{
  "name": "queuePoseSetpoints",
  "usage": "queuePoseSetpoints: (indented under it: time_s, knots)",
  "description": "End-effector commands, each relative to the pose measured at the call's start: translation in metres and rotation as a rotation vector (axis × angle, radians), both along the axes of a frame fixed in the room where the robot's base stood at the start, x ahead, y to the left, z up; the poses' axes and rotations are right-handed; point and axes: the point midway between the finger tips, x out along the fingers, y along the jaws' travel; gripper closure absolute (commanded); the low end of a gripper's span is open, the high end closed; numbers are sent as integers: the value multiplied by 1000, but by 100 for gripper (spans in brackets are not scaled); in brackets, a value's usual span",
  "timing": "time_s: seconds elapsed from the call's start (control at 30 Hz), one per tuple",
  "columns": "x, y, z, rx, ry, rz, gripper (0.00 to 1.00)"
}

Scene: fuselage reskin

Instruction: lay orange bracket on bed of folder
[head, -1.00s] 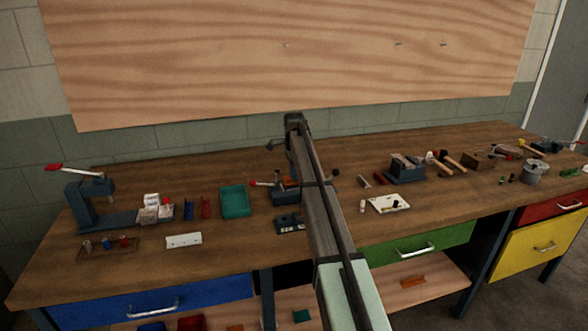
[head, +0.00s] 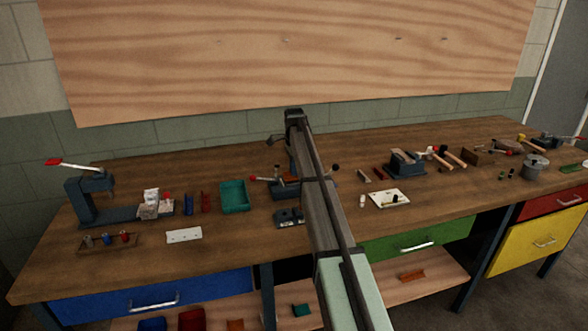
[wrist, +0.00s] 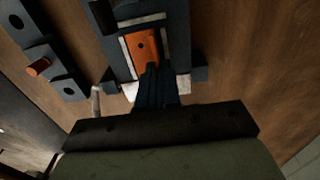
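In the wrist view, the orange bracket (wrist: 142,46) lies within a pale-rimmed recess of the dark folder (wrist: 182,46). My gripper (wrist: 152,70) is over the bracket's near end, its dark fingers close together and seeming to pinch it. Whether the bracket rests fully on the bed or hangs slightly above it cannot be told. In the head view, the folder (head: 284,189) stands mid-bench, partly behind my arm, with a red-knobbed lever at its left.
A dark block (wrist: 67,87) with an orange peg is beside the folder. A teal tray (head: 235,196) and white plate (head: 184,235) lie left on the bench; a pale board (head: 388,198) and a grey vise (head: 407,163) are right. Another orange piece (head: 412,275) lies on the lower shelf.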

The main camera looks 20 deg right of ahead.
Motion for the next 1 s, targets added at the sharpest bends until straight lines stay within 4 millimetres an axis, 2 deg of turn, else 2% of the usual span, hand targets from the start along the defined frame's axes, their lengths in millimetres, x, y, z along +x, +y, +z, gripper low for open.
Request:
queuePoseSetpoints:
  time_s: [0.8,1.0]
  knots:
    - [0,0,-13,0,0,0,100]
    - [0,0,-13,0,0,0,80]
